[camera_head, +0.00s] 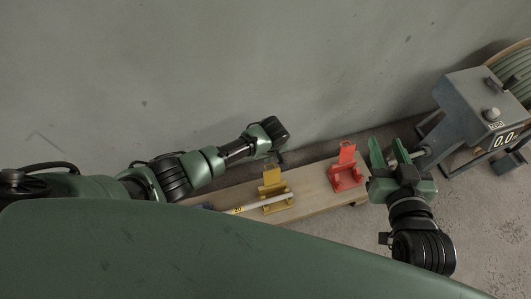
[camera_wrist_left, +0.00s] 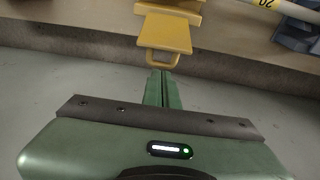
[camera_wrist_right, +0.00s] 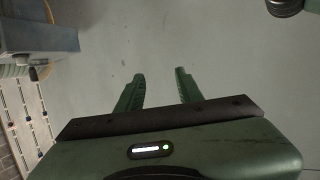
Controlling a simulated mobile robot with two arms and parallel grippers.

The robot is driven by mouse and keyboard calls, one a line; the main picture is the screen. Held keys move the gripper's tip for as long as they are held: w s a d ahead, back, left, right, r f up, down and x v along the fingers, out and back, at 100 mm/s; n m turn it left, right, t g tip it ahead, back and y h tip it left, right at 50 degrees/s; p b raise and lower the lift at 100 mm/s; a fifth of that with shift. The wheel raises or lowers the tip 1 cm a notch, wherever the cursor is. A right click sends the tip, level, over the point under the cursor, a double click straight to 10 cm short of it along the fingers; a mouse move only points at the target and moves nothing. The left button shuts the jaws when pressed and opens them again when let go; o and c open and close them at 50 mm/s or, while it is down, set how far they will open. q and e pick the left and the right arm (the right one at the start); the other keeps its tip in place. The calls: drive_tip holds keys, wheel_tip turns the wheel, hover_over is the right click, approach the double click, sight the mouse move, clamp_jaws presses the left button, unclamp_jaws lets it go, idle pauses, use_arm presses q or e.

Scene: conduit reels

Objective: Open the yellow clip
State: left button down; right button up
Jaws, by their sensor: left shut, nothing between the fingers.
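The yellow clip (camera_head: 272,190) is fixed to the wooden board, and a pale conduit (camera_head: 249,207) lies across it. Its flap stands up behind the conduit, away from it. In the left wrist view the yellow clip (camera_wrist_left: 165,32) shows its flap with a looped end. My left gripper (camera_head: 278,159) is shut and empty right at the flap's end; in the left wrist view its fingertips (camera_wrist_left: 161,74) are just below the loop. I cannot tell whether they touch. My right gripper (camera_head: 388,145) is open and empty, right of the board, and also shows in the right wrist view (camera_wrist_right: 159,75).
A red clip (camera_head: 346,173) with its flap up and no conduit in it stands on the wooden board (camera_head: 313,184). A grey machine with a display (camera_head: 480,105) and a cable reel (camera_head: 517,72) are at the right. A wall (camera_head: 200,70) is close behind the board.

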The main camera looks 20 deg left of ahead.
use_arm(q)
drive_tip(key=shift+s+d+p, duration=0.15)
drive_tip(key=shift+s+p, duration=0.5)
drive_tip(key=shift+p, duration=0.55)
drive_tip(key=shift+f, duration=0.1)
use_arm(e)
drive_tip(key=s+d+f+g+h, duration=0.2)
drive_tip(key=s+d+f+g, duration=0.2)
drive_tip(key=s+f+g, duration=0.3)
drive_tip(key=s+f, duration=0.2)
drive_tip(key=s, duration=0.1)
drive_tip(key=shift+f, duration=0.3)
drive_tip(key=shift+s+g, duration=0.1)
drive_tip(key=shift+g, duration=0.2)
